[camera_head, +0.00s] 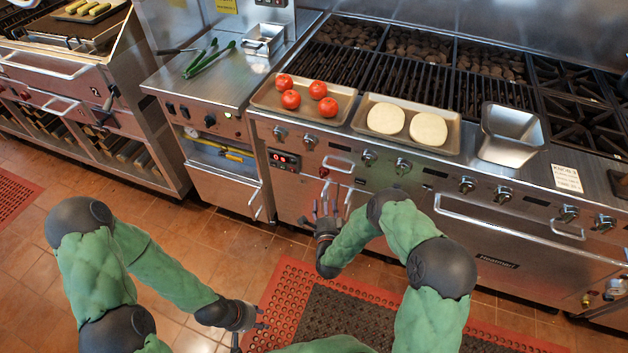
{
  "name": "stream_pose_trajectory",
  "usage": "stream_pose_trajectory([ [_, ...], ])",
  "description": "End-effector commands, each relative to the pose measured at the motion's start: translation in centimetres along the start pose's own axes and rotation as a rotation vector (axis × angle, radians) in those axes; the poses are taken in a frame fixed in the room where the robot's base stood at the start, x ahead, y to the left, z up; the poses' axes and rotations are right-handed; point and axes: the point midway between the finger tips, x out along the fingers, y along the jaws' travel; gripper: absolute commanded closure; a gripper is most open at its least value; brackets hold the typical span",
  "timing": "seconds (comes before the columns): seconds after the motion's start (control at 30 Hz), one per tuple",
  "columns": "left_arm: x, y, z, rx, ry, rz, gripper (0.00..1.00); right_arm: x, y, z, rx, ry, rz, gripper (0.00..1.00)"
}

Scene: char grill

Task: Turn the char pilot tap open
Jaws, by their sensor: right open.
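The char grill's front panel (420,178) runs across the right half of the head view.
A tray of tomatoes (262,103), a tray with two round pale patties (453,148) and a metal container (511,155) stand on the grill's front ledge. Several knobs and bar handles (436,206) stick out of the front. A red mat (283,290) lies on the floor.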

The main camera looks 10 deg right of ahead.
Motion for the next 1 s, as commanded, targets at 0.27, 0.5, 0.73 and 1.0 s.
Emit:
stream_pose_trajectory([
  [0.27,1.4,-0.5,0.0,0.001,-0.001,0.0,0.6,3.9,0.2,0.0,-0.001,0.0,-0.002,0.42],
  [0.5,2.8,-1.0,-0.1,0.0,-0.001,0.0,0.6,8.0,0.2,0.0,-0.002,0.0,-0.002,0.42],
  [0.73,3.4,-1.2,-0.1,0.0,0.0,0.0,0.6,10.1,0.1,0.0,-0.003,-0.001,0.001,0.42],
  [1.0,3.5,-1.2,-0.1,0.0,0.0,0.0,0.6,10.6,0.0,0.0,-0.003,-0.001,0.003,0.42],
])
